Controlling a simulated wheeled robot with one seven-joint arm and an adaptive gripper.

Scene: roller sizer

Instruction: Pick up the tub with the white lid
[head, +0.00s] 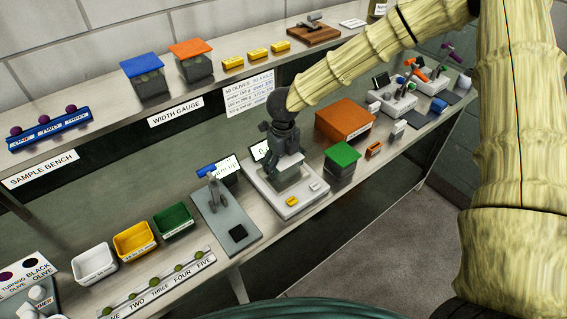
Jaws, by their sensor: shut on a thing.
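My gripper (287,168) points down over the white scale (308,199) on the lower bench. It is shut on a grey tub (289,182), whose pale top edge shows between the fingers. I take this for the tub with the white lid; the fingers hide most of the lid. The tub is upright at the scale's pan, and I cannot tell whether it touches the pan or is just above it.
A green-lidded tub (342,161) stands close right of the scale, near an orange box (345,119). A grey plate with an upright tool (225,216) is close left. Blue-lidded (145,76) and orange-lidded (195,61) tubs stand on the upper shelf. Small bins (134,241) sit farther left.

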